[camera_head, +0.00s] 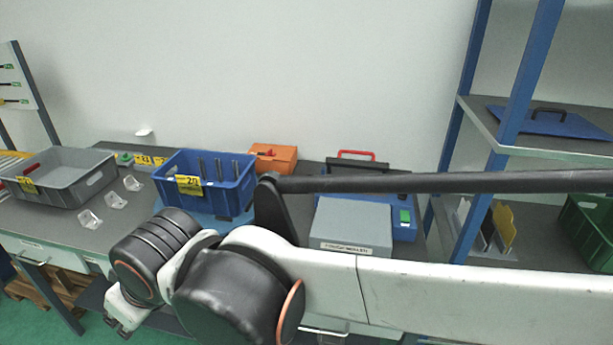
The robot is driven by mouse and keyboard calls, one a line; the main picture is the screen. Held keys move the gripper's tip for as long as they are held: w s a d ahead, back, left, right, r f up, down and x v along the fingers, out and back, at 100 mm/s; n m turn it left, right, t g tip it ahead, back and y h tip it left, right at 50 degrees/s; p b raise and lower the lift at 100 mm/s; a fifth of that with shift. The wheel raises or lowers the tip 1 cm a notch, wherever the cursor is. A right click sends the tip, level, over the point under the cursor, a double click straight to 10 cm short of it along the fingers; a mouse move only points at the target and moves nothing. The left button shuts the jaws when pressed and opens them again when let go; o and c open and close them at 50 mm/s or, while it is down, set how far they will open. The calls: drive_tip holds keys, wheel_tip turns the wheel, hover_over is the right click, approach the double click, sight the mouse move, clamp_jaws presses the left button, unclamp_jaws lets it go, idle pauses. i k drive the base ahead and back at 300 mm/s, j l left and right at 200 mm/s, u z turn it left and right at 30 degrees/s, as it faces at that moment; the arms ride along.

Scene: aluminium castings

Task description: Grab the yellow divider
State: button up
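A yellow divider (503,224) stands upright on the lower shelf of the blue-framed rack at the right. A white divider and a dark divider stand beside it on its left, partly hidden by the blue post. My arm stretches across the foreground from the right edge and passes below the divider in the picture. The end of my arm, with what seems to be my gripper (118,318), is at the lower left, far from the divider. Its fingers are too small and too hidden to tell whether they are open or shut.
A green crate (594,222) stands right of the dividers. A blue panel (549,121) lies on the upper shelf (490,125). The workbench holds a grey crate (98,188), a blue crate (238,198), an orange case (275,156), and a grey box (350,228) beside a blue case.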

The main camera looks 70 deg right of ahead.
sight(503, 217)
drive_tip(key=z, duration=0.45)
drive_tip(key=j+z, duration=0.1)
drive_tip(key=z, duration=0.35)
drive_tip(key=k+z, duration=0.1)
drive_tip(key=z, duration=1.2)
drive_tip(key=k+z, duration=0.1)
drive_tip(key=z, duration=0.8)
drive_tip(key=k+z, duration=0.1)
drive_tip(key=z, duration=0.35)
drive_tip(key=i+j, duration=0.1)
drive_tip(key=j, duration=0.15)
drive_tip(key=i+j+z, duration=0.1)
drive_tip(key=i+j, duration=0.05)
drive_tip(key=j, duration=0.1)
